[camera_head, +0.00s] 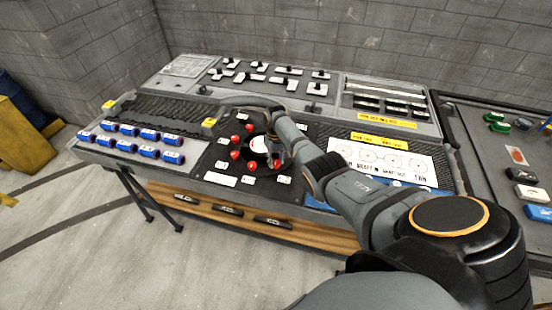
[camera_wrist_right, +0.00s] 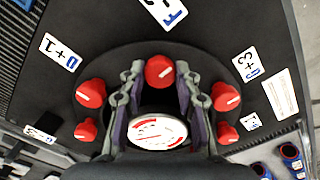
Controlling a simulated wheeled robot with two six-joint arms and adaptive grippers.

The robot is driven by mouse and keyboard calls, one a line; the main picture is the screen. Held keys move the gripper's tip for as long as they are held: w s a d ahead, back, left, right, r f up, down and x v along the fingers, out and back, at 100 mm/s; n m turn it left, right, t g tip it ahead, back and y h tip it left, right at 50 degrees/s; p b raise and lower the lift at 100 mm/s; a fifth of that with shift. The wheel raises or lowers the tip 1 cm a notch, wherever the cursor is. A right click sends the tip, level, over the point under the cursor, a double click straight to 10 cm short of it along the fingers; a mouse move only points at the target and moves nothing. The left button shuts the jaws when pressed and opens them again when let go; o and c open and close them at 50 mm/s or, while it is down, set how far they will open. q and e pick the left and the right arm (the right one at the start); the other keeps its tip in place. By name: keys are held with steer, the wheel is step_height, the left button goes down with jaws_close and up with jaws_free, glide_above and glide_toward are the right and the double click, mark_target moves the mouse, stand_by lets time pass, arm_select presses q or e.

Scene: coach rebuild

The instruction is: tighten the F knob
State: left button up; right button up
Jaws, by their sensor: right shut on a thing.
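The F knob (camera_wrist_right: 159,71) is round and red with a white mark, at the upper middle of the right wrist view. A white card with a blue F (camera_wrist_right: 166,12) lies just beyond it. The fingers of my right gripper (camera_wrist_right: 160,84) are on both sides of this knob, shut on it. A white round dial (camera_wrist_right: 157,132) sits between the finger bases. In the head view my right gripper (camera_head: 277,147) reaches down over the knob ring and hides part of it, so I cannot tell the F knob there. My left gripper is not in view.
Other red knobs (camera_wrist_right: 91,93) ring the dial close outside both fingers, with label cards beside them. A white printed sheet (camera_head: 385,158) lies right of my arm.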

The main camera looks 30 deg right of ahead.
mark_target(276, 162)
steer(key=m+p, duration=0.1)
steer(key=m, duration=0.3)
steer(key=shift+m, duration=2.5)
steer(key=o, duration=1.1)
steer(key=shift+o, duration=0.2)
steer(key=shift+r, duration=0.1)
step_height(276, 162, up, 12)
